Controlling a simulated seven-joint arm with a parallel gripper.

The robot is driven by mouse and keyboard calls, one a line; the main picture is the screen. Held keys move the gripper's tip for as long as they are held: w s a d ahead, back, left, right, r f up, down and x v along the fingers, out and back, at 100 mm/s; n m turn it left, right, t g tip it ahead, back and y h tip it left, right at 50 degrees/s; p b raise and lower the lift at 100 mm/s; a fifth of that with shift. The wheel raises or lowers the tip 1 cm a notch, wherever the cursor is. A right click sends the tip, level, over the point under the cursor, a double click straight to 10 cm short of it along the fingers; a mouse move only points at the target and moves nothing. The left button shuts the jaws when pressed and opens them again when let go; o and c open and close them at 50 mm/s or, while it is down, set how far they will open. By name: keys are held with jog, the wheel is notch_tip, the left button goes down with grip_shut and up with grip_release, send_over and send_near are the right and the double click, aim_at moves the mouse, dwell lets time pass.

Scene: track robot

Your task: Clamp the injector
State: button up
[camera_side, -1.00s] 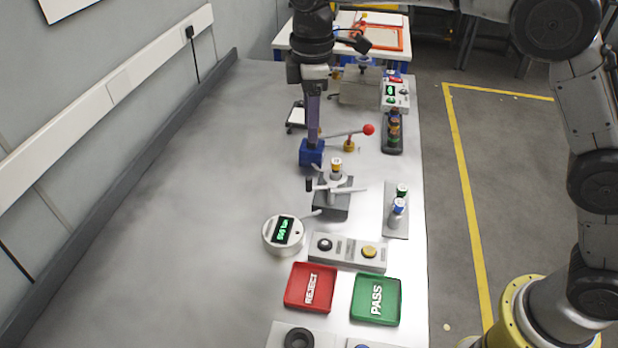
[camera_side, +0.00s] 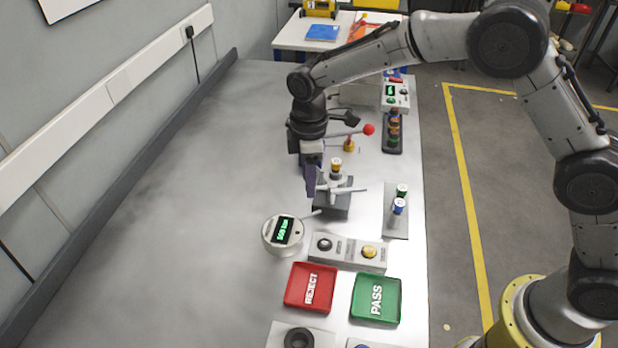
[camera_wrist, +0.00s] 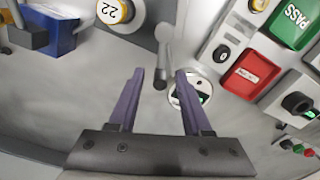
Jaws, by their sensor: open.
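The injector (camera_side: 336,172), a silver piece with an orange-yellow band, stands upright in a grey clamp fixture (camera_side: 330,205) in the side view. In the wrist view its top, marked 22 (camera_wrist: 112,11), shows at the upper edge. A grey clamp lever (camera_wrist: 163,45) with a dark tip points down the wrist view, its tip just ahead of and between my fingertips. My gripper (camera_wrist: 159,73) is open, with its purple fingers apart and nothing between them.
A round gauge (camera_side: 283,234) with a green display stands close in front. A blue block (camera_wrist: 62,32) sits behind. The table's left side is clear.

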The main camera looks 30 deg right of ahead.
jog(key=shift+f, duration=0.2)
grip_shut()
dwell(1.4)
